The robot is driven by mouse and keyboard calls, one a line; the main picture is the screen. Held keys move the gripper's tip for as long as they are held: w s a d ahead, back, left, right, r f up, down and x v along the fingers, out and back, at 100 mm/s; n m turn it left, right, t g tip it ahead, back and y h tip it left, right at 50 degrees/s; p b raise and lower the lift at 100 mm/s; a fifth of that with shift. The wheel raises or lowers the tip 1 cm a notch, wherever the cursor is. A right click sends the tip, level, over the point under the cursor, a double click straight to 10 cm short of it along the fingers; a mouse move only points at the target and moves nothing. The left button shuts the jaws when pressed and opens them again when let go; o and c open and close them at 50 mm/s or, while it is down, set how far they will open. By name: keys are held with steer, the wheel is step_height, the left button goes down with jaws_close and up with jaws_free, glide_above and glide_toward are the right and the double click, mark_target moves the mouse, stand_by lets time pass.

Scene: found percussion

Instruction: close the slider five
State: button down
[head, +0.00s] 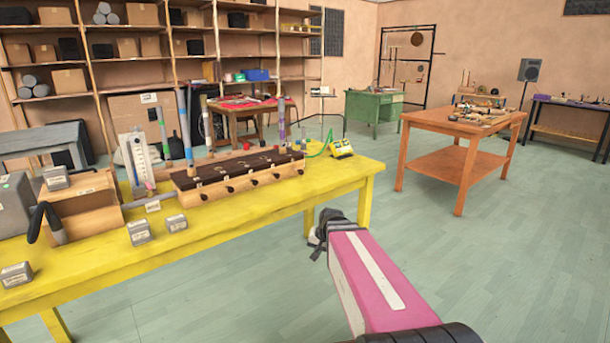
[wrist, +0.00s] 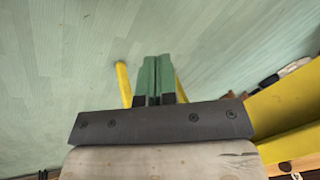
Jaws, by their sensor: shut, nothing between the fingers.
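A long wooden instrument box (head: 240,180) with a dark top stands on the yellow table (head: 330,178). A row of small black slider knobs runs along its front face, the far right one near the box's right end (head: 300,171). I cannot read numbers, so I cannot tell which knob is slider five or how far it is out. Coloured upright tubes rise from behind and around the box. My gripper shows in the wrist view with its green fingers (wrist: 155,78) together and empty, pointing over the floor. In the head view my arm is right of the table, apart from the box.
Several small grey labelled blocks (head: 139,231) lie on the table's front left, near a wooden stand (head: 80,205). An orange table (head: 455,125) stands farther right. The floor between is clear.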

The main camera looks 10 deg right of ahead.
steer(key=w+d+r+m+t+y, duration=0.25)
steer(key=w+r+m+t, duration=0.2)
steer(key=w+r, duration=0.8)
steer(key=m+t, duration=0.4)
glide_toward(301, 171)
steer(key=s+d, duration=0.4)
steer(key=s, duration=0.1)
steer(key=shift+y, duration=0.45)
steer(key=x, duration=0.9)
steer(key=shift+f, duration=0.45)
steer(key=w, duration=0.1)
steer(key=w+a, duration=0.1)
steer(key=w, duration=0.1)
steer(key=shift+a+f, duration=0.1)
steer(key=shift+a, duration=0.15)
steer(key=shift+w+a, duration=0.3)
steer(key=shift+w, duration=0.1)
steer(key=w+a, duration=0.1)
steer(key=w, duration=0.2)
steer(key=shift+w+a, duration=0.15)
steer(key=shift+a, duration=0.25)
